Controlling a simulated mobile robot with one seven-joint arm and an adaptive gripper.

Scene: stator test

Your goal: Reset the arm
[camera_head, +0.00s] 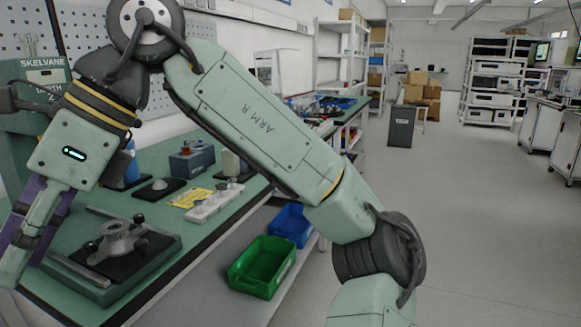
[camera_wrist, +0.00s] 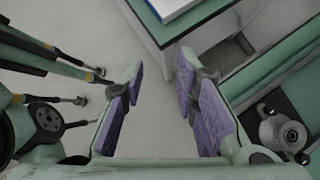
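My arm reaches up from the lower right of the head view, bends at the top, and its end hangs at the far left. My gripper (camera_wrist: 160,75), with purple pads on its fingers, is open in the wrist view, with nothing between the fingers but bare grey floor behind them. In the head view the fingers (camera_head: 28,236) point down in front of the left side of the green workbench (camera_head: 255,188), and part of the gripper is cut off by the picture edge.
A fixture with a round metal part (camera_head: 122,240) sits on the bench; it also shows in the wrist view (camera_wrist: 281,133). Green (camera_head: 262,265) and blue (camera_head: 291,225) bins stand below. A yellow label (camera_head: 190,198) and white tray (camera_head: 216,203) lie behind. Floor at right is clear.

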